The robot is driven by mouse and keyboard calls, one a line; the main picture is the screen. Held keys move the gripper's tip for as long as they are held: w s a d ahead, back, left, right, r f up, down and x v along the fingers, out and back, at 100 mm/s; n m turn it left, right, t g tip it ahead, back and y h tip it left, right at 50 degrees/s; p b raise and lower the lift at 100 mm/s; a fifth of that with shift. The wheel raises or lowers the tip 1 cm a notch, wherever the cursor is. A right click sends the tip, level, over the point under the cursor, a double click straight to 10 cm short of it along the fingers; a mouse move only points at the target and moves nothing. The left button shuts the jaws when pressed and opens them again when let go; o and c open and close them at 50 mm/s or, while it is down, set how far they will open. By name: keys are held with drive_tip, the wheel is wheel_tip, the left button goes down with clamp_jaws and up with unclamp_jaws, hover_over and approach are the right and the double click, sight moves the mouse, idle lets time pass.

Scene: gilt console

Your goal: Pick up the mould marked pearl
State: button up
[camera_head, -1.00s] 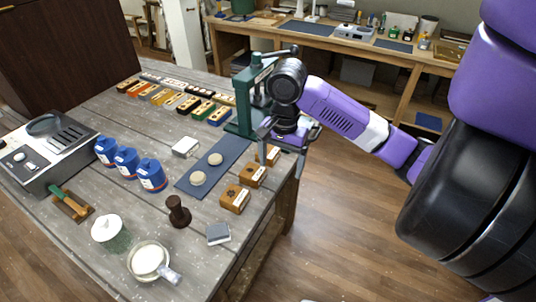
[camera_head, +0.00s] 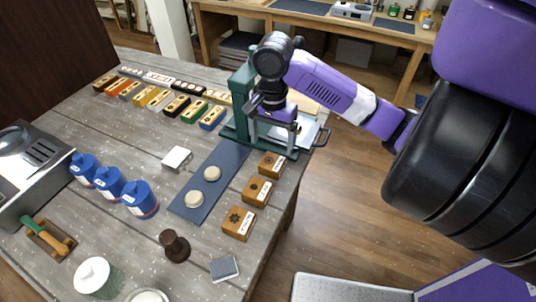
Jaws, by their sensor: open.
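Three small wooden blocks with dark carved tops and white labels stand along the table's right side: a far one (camera_head: 271,164), a middle one (camera_head: 257,191) and a near one (camera_head: 239,223). They look like moulds, but their labels are too small to read, so I cannot tell which is marked pearl. My gripper (camera_head: 274,116) is open, with no object seen in it. It is beyond the far block, in front of the green press (camera_head: 243,95), and partly hides it. Its fingertips are hard to make out.
A dark blue mat (camera_head: 227,160) with two pale discs lies left of the blocks. Several coloured bars (camera_head: 178,105) line the back. Blue canisters (camera_head: 109,182), a brown stamp (camera_head: 174,245) and a grey slab (camera_head: 224,268) stand nearer. The table's right edge is close to the blocks.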

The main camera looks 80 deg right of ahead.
sight(273, 159)
drive_tip(key=f, duration=0.5)
drive_tip(key=f+b, duration=0.1)
drive_tip(key=f, duration=0.1)
drive_tip(key=shift+s+a+f, duration=0.2)
drive_tip(key=shift+s+a, duration=0.1)
drive_tip(key=shift+c, duration=0.3)
drive_tip(key=c, duration=1.4)
